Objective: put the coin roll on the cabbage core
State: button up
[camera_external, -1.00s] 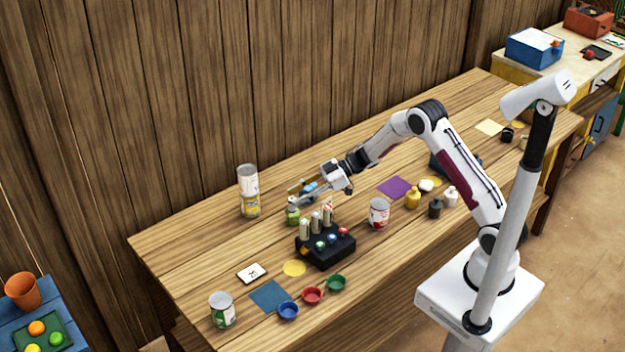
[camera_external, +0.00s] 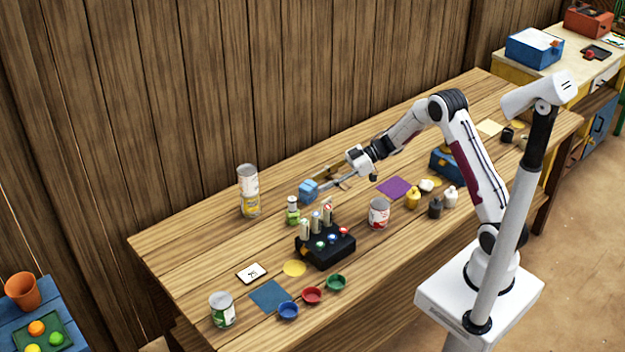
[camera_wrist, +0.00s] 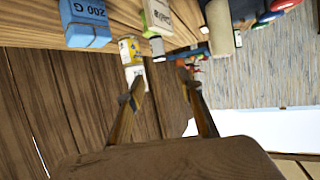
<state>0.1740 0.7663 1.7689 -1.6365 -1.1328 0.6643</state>
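My gripper (camera_external: 324,180) is open and empty above the back of the table. Its spread fingers show in the wrist view (camera_wrist: 158,95). A blue block (camera_external: 308,191) is just beyond the fingertips; in the wrist view it reads "200 G" (camera_wrist: 85,22). A small green item with a pale top (camera_external: 293,212) stands in front of it. I cannot tell which item is the coin roll or the cabbage core.
Two stacked cans (camera_external: 249,192) stand at the back left. A red-and-white can (camera_external: 379,213) stands right of the holder. Blue, red and green bowls (camera_external: 312,296) line the front. A purple mat (camera_external: 394,187) lies flat. A green-labelled can (camera_external: 222,310) is front left.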

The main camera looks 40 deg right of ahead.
jog(key=shift+w+r, duration=0.1)
dwell(0.6)
jog(key=w+d+r+m+t+h, duration=0.2)
jog(key=d+r+t+h, duration=0.15)
jog(key=r, duration=0.35)
jog(key=w+d+r+m+t+h, duration=0.2)
jog(key=w+d+r+t+h, duration=0.15)
jog(key=r, duration=0.25)
jog(key=s+d+r+m+h, duration=0.5)
jog(key=s+d+r+h, duration=0.1)
jog(key=s+d+r, duration=0.35)
jog(key=s+d+f+m+g+h, duration=0.1)
jog(key=s+d+m+g+h, duration=0.2)
jog(key=s, duration=1.4)
jog(key=s+a+f+g+y, duration=0.1)
jog(key=s+a+f, duration=0.2)
jog(key=s, duration=0.6)
jog(key=s+a+f+m+g+y, duration=0.1)
jog(key=s+a+f+g+y, duration=0.1)
jog(key=s, duration=0.6)
jog(key=shift+s+a+f+m, duration=0.3)
jog(key=shift+s+a+f, duration=0.1)
jog(key=shift+f, duration=0.15)
